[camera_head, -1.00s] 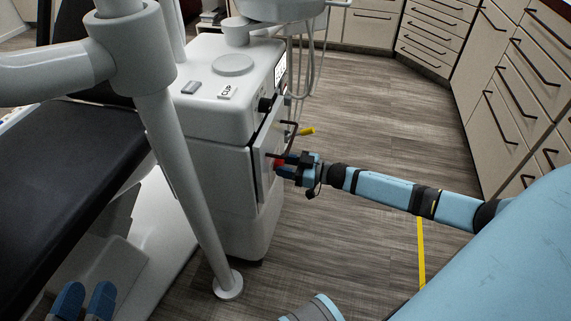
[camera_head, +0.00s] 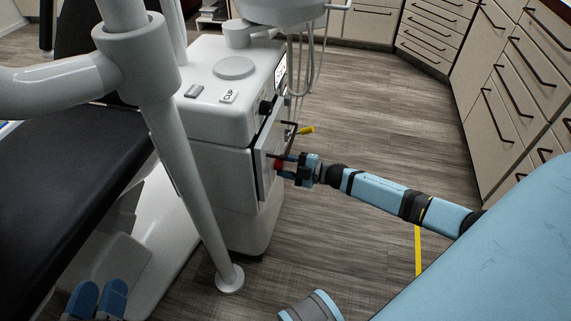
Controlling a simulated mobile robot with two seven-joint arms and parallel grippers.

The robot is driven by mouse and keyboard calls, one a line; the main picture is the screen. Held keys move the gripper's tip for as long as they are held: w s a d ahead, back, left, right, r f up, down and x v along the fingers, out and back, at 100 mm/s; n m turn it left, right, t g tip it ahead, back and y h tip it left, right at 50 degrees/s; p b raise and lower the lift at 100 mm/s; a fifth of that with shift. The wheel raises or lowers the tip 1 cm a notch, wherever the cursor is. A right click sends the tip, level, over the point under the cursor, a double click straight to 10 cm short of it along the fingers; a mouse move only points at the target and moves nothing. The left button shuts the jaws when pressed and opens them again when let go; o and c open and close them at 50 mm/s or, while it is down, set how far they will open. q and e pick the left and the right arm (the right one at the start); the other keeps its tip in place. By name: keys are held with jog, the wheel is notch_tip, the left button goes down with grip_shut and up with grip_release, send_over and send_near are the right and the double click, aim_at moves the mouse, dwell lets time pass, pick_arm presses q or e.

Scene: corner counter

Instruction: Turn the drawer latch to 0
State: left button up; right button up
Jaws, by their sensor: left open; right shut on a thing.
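The white cabinet unit has a drawer front (camera_head: 262,165) on its right side. A small red part, seemingly the drawer latch (camera_head: 279,165), shows at that front. My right gripper (camera_head: 285,166) is shut on it, and its fingers hide part of it. The exact angle of the latch and any markings are too small to read. My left gripper (camera_head: 97,299) is at the lower left edge of the picture, with two blue fingers apart and nothing seen between them. It is far from the latch.
A white pole (camera_head: 190,180) stands in front of the cabinet unit. A black padded chair (camera_head: 60,190) is at left. Wooden floor (camera_head: 390,130) is open to the right, before beige drawers (camera_head: 505,90).

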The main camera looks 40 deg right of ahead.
jog(key=n, duration=0.3)
jog(key=shift+f, duration=0.1)
jog(key=n, duration=0.3)
jog(key=shift+b, duration=0.4)
pick_arm(q)
jog(key=shift+f+g, duration=0.3)
jog(key=shift+f, duration=0.35)
pick_arm(e)
jog(key=shift+n, duration=0.4)
jog(key=o, duration=0.9)
jog(key=shift+s, duration=0.1)
pick_arm(q)
jog(key=r+t+p, duration=0.1)
jog(key=r, duration=0.1)
jog(key=r+t+p, duration=0.1)
jog(key=r+p, duration=0.1)
jog(key=r, duration=0.1)
jog(key=shift+a, duration=0.2)
pick_arm(e)
jog(key=v, duration=1.3)
jog(key=shift+s+d, duration=0.2)
jog(key=shift+s, duration=0.1)
